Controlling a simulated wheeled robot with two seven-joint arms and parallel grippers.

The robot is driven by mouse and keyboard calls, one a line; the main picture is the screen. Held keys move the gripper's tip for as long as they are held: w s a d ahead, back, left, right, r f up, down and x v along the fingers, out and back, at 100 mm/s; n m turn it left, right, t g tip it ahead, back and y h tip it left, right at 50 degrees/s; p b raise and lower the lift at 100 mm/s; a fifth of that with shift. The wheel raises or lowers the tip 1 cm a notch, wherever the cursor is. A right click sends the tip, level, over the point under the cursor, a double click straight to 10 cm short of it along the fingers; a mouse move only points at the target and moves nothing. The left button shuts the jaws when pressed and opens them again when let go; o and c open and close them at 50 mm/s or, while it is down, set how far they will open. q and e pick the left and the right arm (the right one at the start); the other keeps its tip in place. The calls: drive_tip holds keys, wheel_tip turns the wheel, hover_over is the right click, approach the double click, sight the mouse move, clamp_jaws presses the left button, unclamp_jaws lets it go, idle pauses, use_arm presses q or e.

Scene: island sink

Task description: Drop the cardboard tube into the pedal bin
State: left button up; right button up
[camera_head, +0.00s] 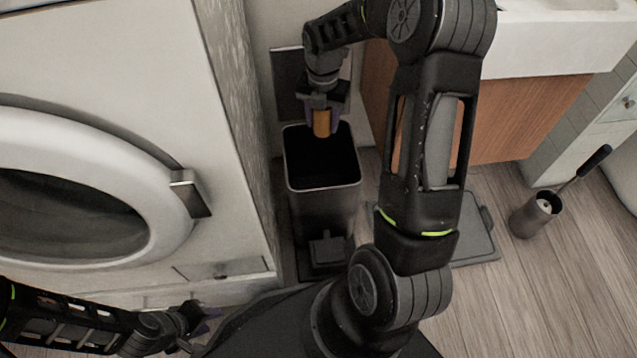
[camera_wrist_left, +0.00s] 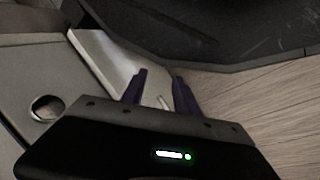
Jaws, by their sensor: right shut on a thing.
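The pedal bin (camera_head: 322,208) is a dark rectangular bin in the head view, between the white machine and the wooden cabinet. Its top is open and its inside looks dark, with no contents that I can make out. The cardboard tube (camera_head: 321,124) is short and orange-brown. My right gripper (camera_head: 322,104) is shut on it and points down at the back rim of the bin. The tube's lower end shows over the bin's opening. My left gripper (camera_head: 203,314) is low at the front left, away from the bin. In the left wrist view its fingers (camera_wrist_left: 160,88) are apart with nothing between them.
A white front-loading machine (camera_head: 200,60) stands close on the bin's left. A dark upright panel (camera_head: 287,85), perhaps the raised lid, is behind the bin. A grey floor scale or mat (camera_head: 477,235) and a brush holder (camera_head: 533,217) are on the right.

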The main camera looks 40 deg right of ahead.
drive_tip(key=shift+d+f, duration=0.1)
drive_tip(key=shift+f, duration=0.05)
wheel_tip(320, 180, down, 6)
drive_tip(key=b, duration=0.5)
idle(0.3)
drive_tip(key=o, duration=1.4)
